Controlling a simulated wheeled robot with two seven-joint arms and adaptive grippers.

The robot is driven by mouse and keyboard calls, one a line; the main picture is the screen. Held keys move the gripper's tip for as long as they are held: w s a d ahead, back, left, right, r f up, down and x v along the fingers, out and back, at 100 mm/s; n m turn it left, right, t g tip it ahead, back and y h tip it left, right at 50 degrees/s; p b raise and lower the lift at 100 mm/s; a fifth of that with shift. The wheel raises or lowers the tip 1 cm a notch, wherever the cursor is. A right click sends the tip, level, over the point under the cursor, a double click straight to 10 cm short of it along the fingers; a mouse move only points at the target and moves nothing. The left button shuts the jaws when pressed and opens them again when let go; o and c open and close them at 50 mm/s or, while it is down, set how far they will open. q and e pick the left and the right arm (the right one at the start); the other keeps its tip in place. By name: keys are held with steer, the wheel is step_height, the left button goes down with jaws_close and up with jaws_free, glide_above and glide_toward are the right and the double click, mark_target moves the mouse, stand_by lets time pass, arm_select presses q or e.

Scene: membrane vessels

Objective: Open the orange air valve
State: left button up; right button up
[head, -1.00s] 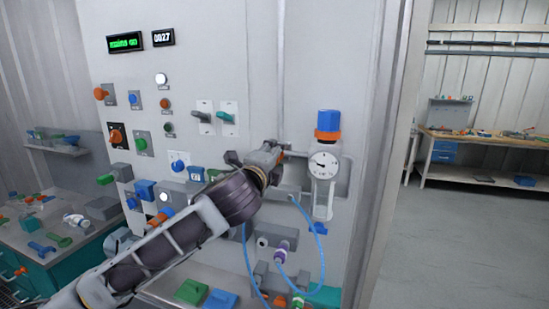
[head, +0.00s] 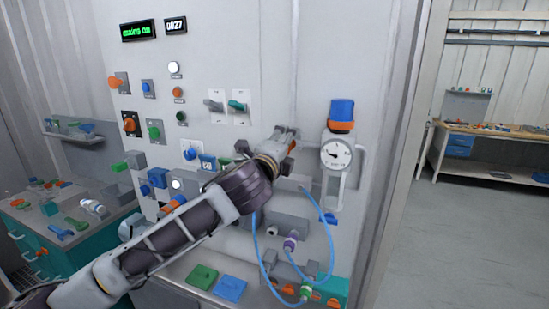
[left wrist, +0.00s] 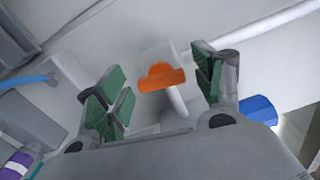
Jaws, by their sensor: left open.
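The orange air valve handle (left wrist: 161,78) shows in the left wrist view, a short orange bar on a pale pipe fitting against the panel. My left gripper (left wrist: 163,92) is open, with one green-padded finger on each side of the handle. I see no contact between the fingers and the handle. My right gripper is not in view.
A blue-and-orange knob (head: 341,115) stands above the gauge. Blue hoses (head: 258,255) loop below my gripper. Several switches and coloured knobs cover the panel to the left. A purple-collared connector (head: 290,243) sits below. Open floor (head: 460,240) lies to the right.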

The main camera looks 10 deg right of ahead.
arm_select(q)
steer(key=v, duration=1.1)
steer(key=shift+s+a, duration=0.2)
steer(key=shift+a, duration=0.05)
steer(key=shift+f, duration=0.1)
stand_by(0.4)
